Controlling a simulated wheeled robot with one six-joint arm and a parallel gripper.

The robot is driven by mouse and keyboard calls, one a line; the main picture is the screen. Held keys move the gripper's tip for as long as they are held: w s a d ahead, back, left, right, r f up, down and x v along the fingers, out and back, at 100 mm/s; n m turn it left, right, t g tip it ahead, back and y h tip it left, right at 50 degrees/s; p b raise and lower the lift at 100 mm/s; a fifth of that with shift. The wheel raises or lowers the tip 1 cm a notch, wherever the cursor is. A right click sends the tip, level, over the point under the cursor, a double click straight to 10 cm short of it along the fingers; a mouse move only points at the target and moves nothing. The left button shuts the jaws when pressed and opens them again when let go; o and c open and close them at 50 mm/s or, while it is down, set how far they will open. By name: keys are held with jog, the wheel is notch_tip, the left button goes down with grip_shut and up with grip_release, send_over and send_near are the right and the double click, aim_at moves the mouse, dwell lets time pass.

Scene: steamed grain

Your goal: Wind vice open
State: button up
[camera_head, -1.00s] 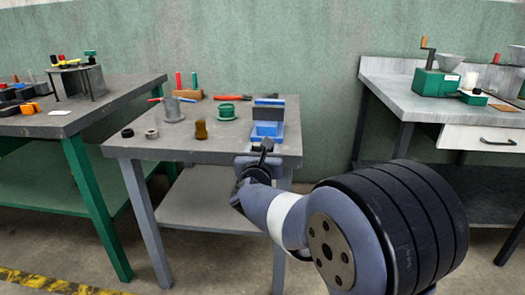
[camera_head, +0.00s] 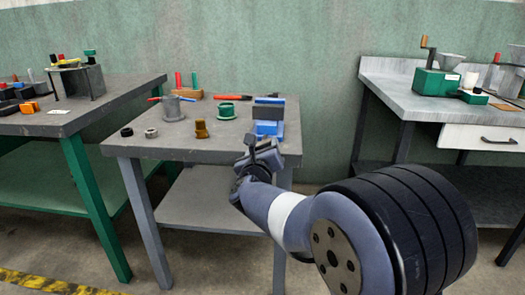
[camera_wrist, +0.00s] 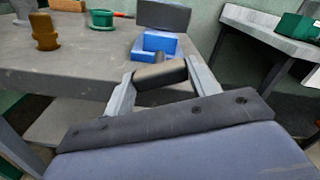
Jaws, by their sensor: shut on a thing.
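The blue vice (camera_head: 268,128) stands at the front right edge of the grey workbench (camera_head: 215,157), with a dark grey block at its back. In the wrist view its blue body (camera_wrist: 158,42) is straight ahead, beyond my fingers. My gripper (camera_head: 260,150) is at the bench's front edge, just in front of the vice. Its two fingers are closed around a dark cylindrical piece, the vice handle (camera_wrist: 160,75), which lies tilted between the fingertips. The screw behind the handle is mostly hidden.
On the bench left of the vice are a brown brass-like part (camera_head: 201,130), a green spool-like part (camera_head: 227,111), a grey cup (camera_head: 172,110) and small rings (camera_head: 151,133). A green-framed bench (camera_head: 75,118) stands left and another bench (camera_head: 420,105) right, with a floor gap between.

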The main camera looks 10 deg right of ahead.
jog(key=n+p, duration=0.8)
jog(key=n, duration=1.4)
jog(key=shift+r+n, duration=0.1)
jog(key=shift+n, duration=0.3)
jog(key=shift+n+p, duration=1.9)
jog(key=shift+n, duration=2)
jog(key=o, duration=1)
